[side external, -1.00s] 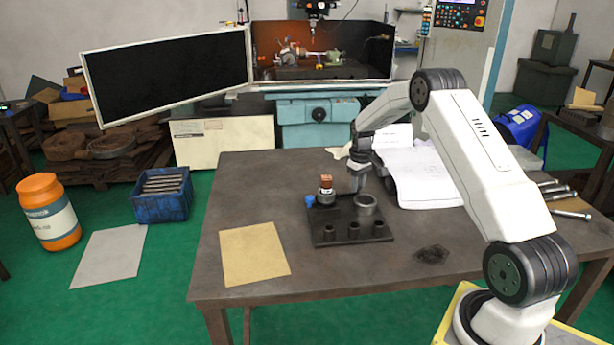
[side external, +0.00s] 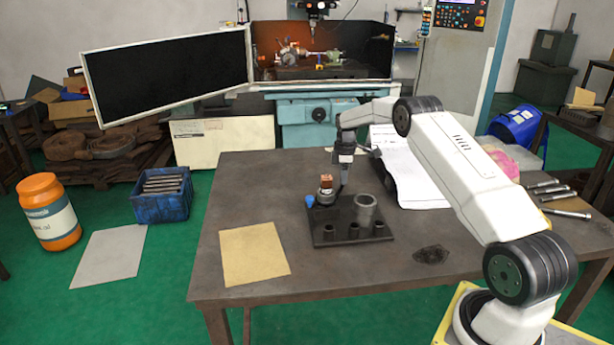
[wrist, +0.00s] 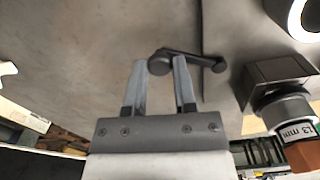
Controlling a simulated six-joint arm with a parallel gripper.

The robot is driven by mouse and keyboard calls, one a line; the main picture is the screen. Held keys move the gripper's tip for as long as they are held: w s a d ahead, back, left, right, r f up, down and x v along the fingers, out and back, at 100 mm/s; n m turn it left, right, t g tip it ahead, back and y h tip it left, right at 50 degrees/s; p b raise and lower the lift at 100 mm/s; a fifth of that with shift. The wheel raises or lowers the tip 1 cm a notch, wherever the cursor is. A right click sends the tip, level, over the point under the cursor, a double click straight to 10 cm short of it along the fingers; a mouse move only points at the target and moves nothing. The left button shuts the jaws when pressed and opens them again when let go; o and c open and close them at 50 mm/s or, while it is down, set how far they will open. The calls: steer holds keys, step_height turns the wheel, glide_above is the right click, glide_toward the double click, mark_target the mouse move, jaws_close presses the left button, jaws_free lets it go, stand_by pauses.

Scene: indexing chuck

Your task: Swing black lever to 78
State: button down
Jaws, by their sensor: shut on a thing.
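The black lever (wrist: 190,56) shows in the wrist view, with its thick rounded end between my two fingers and its thin arm reaching right. My gripper (wrist: 160,62) is shut on that thick end. In the side view, my gripper (side external: 342,184) points down just right of the chuck (side external: 326,197), which carries a copper-coloured block (side external: 326,182). The lever is too small to make out clearly there. In the wrist view, the chuck (wrist: 285,105) shows at the right with a "13 mm" label. No angle scale is readable.
A dark base plate (side external: 345,238) bears several short sockets along its front. A grey hollow cylinder (side external: 366,211) stands right of my gripper. A blue knob (side external: 309,201) sits left of the chuck. A tan sheet (side external: 253,255) lies on the table's left, papers (side external: 415,180) behind right.

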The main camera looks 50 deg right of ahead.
steer(key=shift+w+a+n, duration=0.25)
steer(key=shift+w+n, duration=0.25)
steer(key=shift+n, duration=0.35)
steer(key=shift+w+a+n, duration=0.2)
steer(key=shift+w+n, duration=0.3)
steer(key=shift+n, duration=0.35)
steer(key=shift+c, duration=2.1)
jaws_free()
steer(key=shift+r, duration=0.1)
step_height(320, 180, up, 8)
steer(key=shift+a, duration=0.15)
